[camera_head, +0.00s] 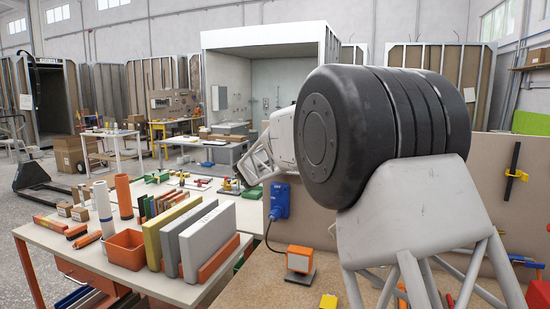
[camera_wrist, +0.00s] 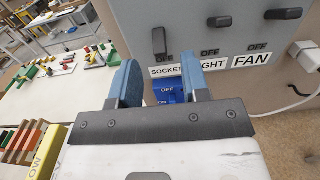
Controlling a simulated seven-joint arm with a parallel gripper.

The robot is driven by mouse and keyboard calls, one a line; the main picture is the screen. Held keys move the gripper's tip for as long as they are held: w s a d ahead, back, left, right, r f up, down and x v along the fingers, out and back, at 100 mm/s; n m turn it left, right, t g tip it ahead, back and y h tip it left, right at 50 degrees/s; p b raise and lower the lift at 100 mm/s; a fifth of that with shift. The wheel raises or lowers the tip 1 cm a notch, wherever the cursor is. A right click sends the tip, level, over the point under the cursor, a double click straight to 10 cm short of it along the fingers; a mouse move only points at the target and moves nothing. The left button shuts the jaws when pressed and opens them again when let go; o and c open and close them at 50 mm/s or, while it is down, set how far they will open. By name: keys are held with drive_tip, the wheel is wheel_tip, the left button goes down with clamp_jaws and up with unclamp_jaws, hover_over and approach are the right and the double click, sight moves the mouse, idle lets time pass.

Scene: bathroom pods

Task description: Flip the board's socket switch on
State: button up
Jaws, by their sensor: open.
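In the wrist view the grey board (camera_wrist: 130,25) carries dark switch levers with OFF printed below them. The lever above the SOCKET label (camera_wrist: 165,71) is the left one (camera_wrist: 158,40) and stands upright; the middle lever (camera_wrist: 218,21) and the right lever (camera_wrist: 284,13), above FAN (camera_wrist: 250,62), lie sideways. My gripper (camera_wrist: 160,68) is open and empty, its fingers below the left lever, apart from it in the picture. The right finger covers part of the middle label. In the head view my arm hides most of the board.
A white plug (camera_wrist: 305,54) with a cable sits at the board's right. In the head view, a blue socket box (camera_head: 279,202) is cabled toward an orange device (camera_head: 300,260). A cluttered white table (camera_head: 150,280) stands at left.

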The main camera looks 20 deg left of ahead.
drive_tip(key=shift+w+f, duration=0.1)
drive_tip(key=shift+w, duration=1.95)
drive_tip(key=shift+c, duration=0.4)
clamp_jaws()
